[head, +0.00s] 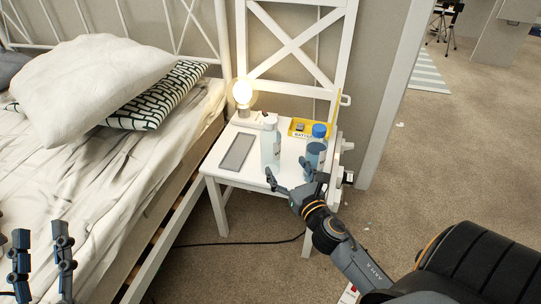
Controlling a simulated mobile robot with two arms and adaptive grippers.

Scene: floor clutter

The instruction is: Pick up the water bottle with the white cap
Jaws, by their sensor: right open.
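The water bottle with the white cap (270,148) stands upright on the seat of a white chair (224,176) beside the bed. My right gripper (287,170) is open and empty, just in front of the bottle and a little to its right. Its fingers point toward the chair seat, one in front of the bottle's base and one between the two bottles. I cannot tell whether a finger touches the bottle. My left gripper (41,262) is at the lower left, in front of the bed, with its fingers apart and nothing between them.
A blue-capped bottle (317,146) stands close on the right. A grey flat device (237,153), a lit lamp (243,93) and a yellow tray (299,127) share the seat. The bed (90,190) is at left. A cable (240,243) crosses the carpet.

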